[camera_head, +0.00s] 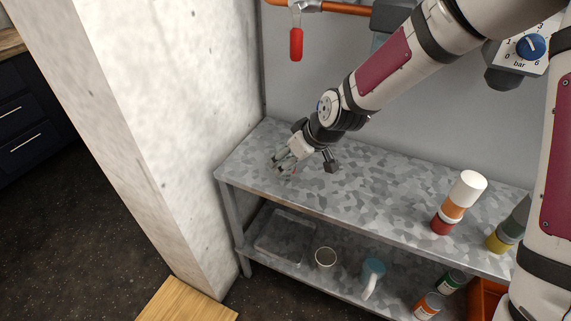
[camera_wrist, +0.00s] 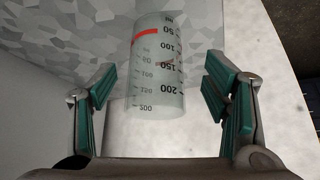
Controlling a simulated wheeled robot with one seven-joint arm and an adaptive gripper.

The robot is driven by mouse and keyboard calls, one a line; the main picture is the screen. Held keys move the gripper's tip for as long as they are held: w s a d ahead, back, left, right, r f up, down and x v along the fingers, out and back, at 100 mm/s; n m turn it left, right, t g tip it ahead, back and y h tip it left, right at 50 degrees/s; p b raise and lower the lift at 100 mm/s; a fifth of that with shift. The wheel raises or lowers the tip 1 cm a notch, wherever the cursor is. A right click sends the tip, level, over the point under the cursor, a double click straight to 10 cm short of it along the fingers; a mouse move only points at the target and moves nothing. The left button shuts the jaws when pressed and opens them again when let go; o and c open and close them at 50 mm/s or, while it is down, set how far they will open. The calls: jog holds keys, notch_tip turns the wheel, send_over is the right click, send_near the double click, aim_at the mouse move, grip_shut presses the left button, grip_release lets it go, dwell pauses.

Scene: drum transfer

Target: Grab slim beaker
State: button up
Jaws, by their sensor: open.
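The slim beaker (camera_wrist: 155,75) is a clear cylinder with black graduation marks and a red band. In the wrist view it appears upside down in the upper middle, between the open fingers of my gripper (camera_wrist: 158,92). There is a gap on each side, and neither teal finger pad touches it. In the head view my gripper (camera_head: 284,163) is low over the left end of the galvanized shelf top (camera_head: 350,200). The beaker is hard to make out there among the fingers.
A white-topped container with orange and red bands (camera_head: 459,203) stands at the right of the shelf top. A concrete pillar (camera_head: 165,120) rises close at left. The shelf's middle is clear.

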jog(key=x, duration=0.3)
jog(key=b+x, duration=0.1)
jog(key=x, duration=0.1)
jog(key=shift+w+d+f, duration=0.15)
jog(key=shift+w+d, duration=0.05)
jog(key=shift+d, duration=0.05)
jog(key=c, duration=1.2)
